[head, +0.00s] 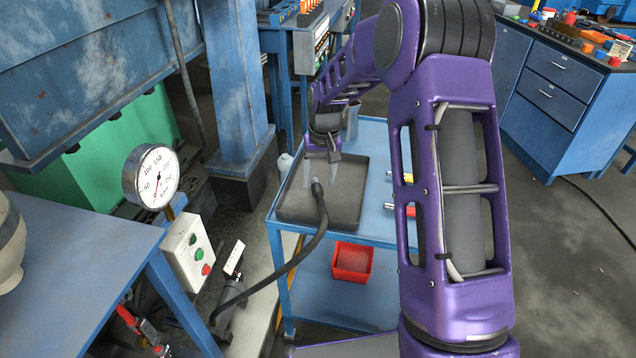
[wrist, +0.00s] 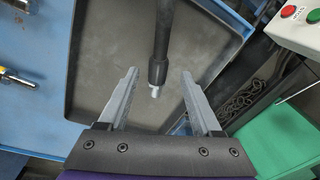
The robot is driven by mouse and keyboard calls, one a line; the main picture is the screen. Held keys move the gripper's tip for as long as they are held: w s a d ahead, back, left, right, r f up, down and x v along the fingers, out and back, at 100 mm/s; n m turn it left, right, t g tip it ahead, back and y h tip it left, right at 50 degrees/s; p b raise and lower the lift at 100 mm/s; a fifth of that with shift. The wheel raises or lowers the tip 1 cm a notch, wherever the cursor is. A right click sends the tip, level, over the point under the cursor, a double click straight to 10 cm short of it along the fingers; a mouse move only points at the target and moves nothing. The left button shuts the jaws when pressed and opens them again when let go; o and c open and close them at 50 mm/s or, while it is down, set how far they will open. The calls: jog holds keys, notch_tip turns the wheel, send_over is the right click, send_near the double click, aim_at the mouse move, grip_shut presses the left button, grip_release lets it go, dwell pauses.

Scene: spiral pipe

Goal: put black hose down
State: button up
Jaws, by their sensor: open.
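The black hose (head: 318,225) rises from the lower left, passes over the near edge of the dark grey tray (head: 290,214) and ends over the tray floor. In the wrist view the hose end (wrist: 158,70), with a pale metal tip, shows beyond and between my fingertips. My gripper (head: 320,176) is open over the tray, with its two fingers pointing down and apart. In the wrist view the fingers of my gripper (wrist: 158,75) have a gap on both sides of the hose. I cannot tell whether the hose end rests on the tray floor.
The tray stands on a blue cart (head: 375,228), with a red bin (head: 352,262) on its lower shelf. Yellow- and red-marked parts lie right of the tray. A pressure gauge (head: 152,176) and button box (head: 187,250) stand at left. A blue cabinet (head: 550,90) is at right.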

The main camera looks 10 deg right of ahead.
aim_at(322, 192)
notch_tip(322, 192, up, 10)
jog(key=shift+s+d+p, duration=0.35)
jog(key=shift+p, duration=0.1)
